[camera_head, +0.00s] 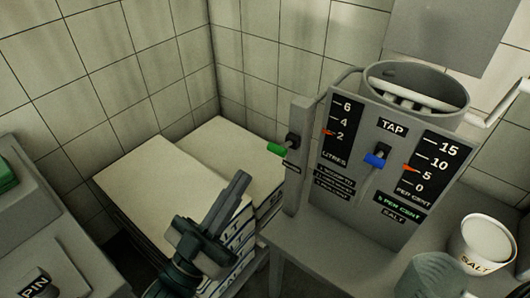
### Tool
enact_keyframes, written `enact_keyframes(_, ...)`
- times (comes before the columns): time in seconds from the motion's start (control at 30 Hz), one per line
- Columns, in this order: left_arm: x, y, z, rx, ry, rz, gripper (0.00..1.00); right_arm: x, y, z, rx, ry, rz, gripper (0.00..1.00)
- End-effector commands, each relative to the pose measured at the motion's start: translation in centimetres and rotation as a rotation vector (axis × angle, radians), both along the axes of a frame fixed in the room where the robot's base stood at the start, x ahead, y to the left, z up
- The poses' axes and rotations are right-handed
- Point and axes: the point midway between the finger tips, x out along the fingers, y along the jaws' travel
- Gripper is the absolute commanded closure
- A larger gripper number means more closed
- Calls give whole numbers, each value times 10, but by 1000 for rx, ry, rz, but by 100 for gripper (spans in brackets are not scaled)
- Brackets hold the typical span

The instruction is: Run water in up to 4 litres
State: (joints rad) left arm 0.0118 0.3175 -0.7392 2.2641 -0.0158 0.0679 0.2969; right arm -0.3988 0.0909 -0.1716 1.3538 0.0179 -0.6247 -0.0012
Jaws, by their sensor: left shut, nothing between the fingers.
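A grey panel (362,205) marked TAP stands in front of a round grey vat (452,98). Its LITRES scale (340,146) reads 2, 4, 6, and an orange pointer (328,132) sits near the 2. A blue-tipped lever (375,160) hangs below the TAP label (392,128). A green-tipped lever (276,149) sticks out left from a grey post. My left gripper (238,188) is shut and empty, over the stacked sacks, below and left of the green lever and apart from it. The water inside the vat cannot be made out. My right gripper is not in view.
A PER CENT scale (427,172) has an orange pointer between 5 and 10. White sacks (160,188) are stacked in the corner. A SALT tub (485,242) and a ribbed grey-green container (440,278) stand front right. A grey box (50,240) marked PIN is at left.

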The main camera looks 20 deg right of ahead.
Motion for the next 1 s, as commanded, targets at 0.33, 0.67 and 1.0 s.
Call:
enact_keyframes(0.33, 8, -10, 9, -1, -2, 1, 100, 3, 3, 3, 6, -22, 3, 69)
enact_keyframes(0.67, 35, -44, 36, -1, 0, 1, 100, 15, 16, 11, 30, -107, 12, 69)
enact_keyframes(1.0, 57, -72, 30, 4, 5, 1, 100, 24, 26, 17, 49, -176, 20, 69)
